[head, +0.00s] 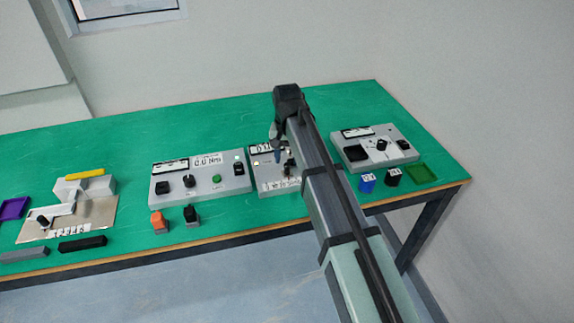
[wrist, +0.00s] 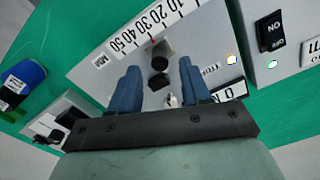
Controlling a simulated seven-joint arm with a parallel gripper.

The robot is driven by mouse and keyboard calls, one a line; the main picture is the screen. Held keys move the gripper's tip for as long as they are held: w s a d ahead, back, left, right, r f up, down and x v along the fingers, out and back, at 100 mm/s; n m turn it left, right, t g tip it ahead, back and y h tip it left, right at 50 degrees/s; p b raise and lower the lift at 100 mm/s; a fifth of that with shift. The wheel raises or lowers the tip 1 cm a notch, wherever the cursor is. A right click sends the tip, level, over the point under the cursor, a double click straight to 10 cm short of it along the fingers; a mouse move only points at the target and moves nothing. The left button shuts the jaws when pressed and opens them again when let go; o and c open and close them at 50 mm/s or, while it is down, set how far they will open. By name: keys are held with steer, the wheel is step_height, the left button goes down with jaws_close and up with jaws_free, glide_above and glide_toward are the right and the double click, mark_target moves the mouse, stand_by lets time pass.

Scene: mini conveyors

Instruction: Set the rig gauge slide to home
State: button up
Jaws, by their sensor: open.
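The rig gauge is a light grey box (wrist: 205,25) with a printed millimetre scale (wrist: 150,25), seen close in the wrist view. Its slide has a black knob (wrist: 161,51) with a red mark beside the scale, around the 20 to 30 marks. My gripper (wrist: 158,68) is open, its two blue fingers on either side of the knob's line, with a visible gap between them. Whether they touch the knob cannot be told. In the head view my gripper (head: 276,148) is over the gauge box (head: 262,189), which my arm partly hides.
A control box (head: 237,184) with a green button and switches stands close on the left. The back of the table is clear.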

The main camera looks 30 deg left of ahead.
mark_target(287, 165)
steer(key=shift+f, duration=2)
steer(key=shift+c, duration=0.2)
jaws_close()
